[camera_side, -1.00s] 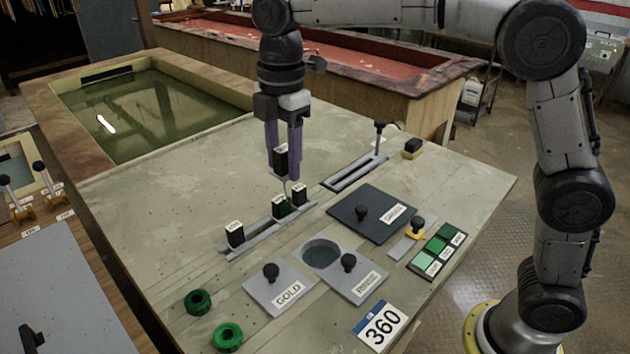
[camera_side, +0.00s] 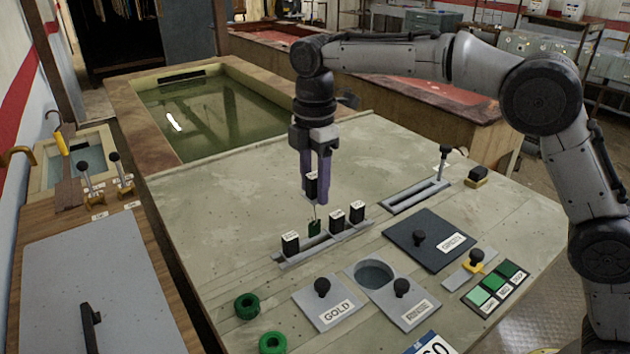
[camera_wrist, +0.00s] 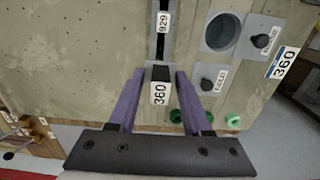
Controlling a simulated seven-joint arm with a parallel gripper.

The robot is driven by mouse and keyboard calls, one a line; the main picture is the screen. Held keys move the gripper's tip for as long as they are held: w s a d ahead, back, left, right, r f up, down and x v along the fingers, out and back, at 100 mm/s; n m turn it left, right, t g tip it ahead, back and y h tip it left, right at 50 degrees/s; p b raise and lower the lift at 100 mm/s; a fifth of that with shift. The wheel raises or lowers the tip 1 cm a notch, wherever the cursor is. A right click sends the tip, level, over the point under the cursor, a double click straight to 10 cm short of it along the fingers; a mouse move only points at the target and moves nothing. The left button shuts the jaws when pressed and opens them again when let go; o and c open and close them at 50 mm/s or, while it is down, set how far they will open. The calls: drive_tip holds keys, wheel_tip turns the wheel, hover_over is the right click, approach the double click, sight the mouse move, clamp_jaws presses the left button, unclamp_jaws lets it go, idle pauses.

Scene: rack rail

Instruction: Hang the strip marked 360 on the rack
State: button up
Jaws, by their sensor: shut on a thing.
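My gripper (camera_side: 316,198) points down, its purple fingers shut on the black clip (camera_side: 311,187) of a strip. In the wrist view the label on this clip (camera_wrist: 159,92) reads 360. A thin wire runs down from it to a small green piece (camera_side: 314,228) just above or at the rail; I cannot tell whether it touches. The grey rack rail (camera_side: 282,262) carries black labelled clips: one at the left (camera_side: 290,243), and two at the right (camera_side: 336,222) (camera_side: 357,213). The green piece shows in the gap between them. A clip marked 929 (camera_wrist: 163,22) shows in the wrist view.
Lidded wells marked GOLD (camera_side: 338,311) and others lie in front of the rail. A dark plate (camera_side: 430,247) and a slotted lever track (camera_side: 415,196) are to the right. Green rings (camera_side: 247,306) lie at front left. A card marked 360 (camera_wrist: 285,62) is near the edge.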

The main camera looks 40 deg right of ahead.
sight(315, 221)
drive_tip(key=shift+f, duration=5.65)
drive_tip(key=o, duration=1.2)
drive_tip(key=shift+r, duration=3.5)
